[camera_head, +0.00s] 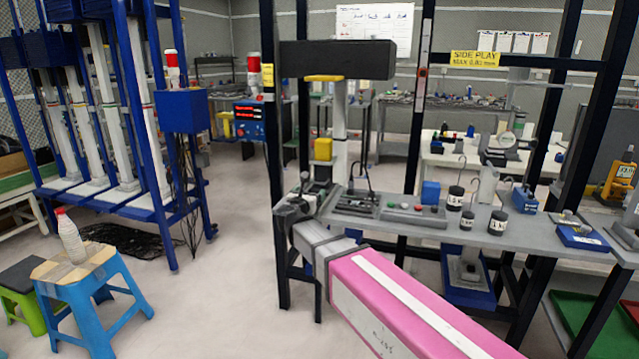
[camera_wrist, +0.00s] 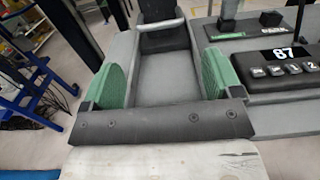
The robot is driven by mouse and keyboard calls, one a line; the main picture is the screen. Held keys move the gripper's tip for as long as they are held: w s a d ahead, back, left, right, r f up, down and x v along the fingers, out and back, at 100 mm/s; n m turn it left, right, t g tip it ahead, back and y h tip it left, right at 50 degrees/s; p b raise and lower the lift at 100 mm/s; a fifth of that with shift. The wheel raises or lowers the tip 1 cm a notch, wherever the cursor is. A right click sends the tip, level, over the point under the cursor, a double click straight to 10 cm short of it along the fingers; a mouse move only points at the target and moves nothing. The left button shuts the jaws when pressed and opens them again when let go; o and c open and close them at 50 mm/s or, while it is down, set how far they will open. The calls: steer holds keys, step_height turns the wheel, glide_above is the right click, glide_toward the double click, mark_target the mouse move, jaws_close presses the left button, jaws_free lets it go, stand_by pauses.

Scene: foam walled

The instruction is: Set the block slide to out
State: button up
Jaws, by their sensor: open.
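A dark block with a light grey bar across it (camera_wrist: 161,26), which looks like the block slide, shows at the top middle of the wrist view. It sits at the far end of a flat grey surface. My gripper (camera_wrist: 163,75) is open, with its green pads wide apart on either side of that surface and nothing between them. The dark block lies beyond the fingertips, and no contact shows. In the head view my pink arm reaches the left end of the grey bench (camera_head: 385,217), and the slide there cannot be made out clearly.
A press with a yellow block (camera_head: 323,149) rises at the bench's left end. Dark weights (camera_head: 455,198) stand farther right. Dark uprights (camera_head: 420,100) frame the bench.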

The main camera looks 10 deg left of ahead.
mark_target(318, 183)
steer(key=w, duration=1)
steer(key=shift+d, duration=0.4)
steer(key=c, duration=1)
steer(key=s, duration=1.4)
steer(key=shift+s+a, duration=0.25)
steer(key=shift+a, duration=0.15)
steer(key=o, duration=1)
steer(key=shift+s, duration=0.1)
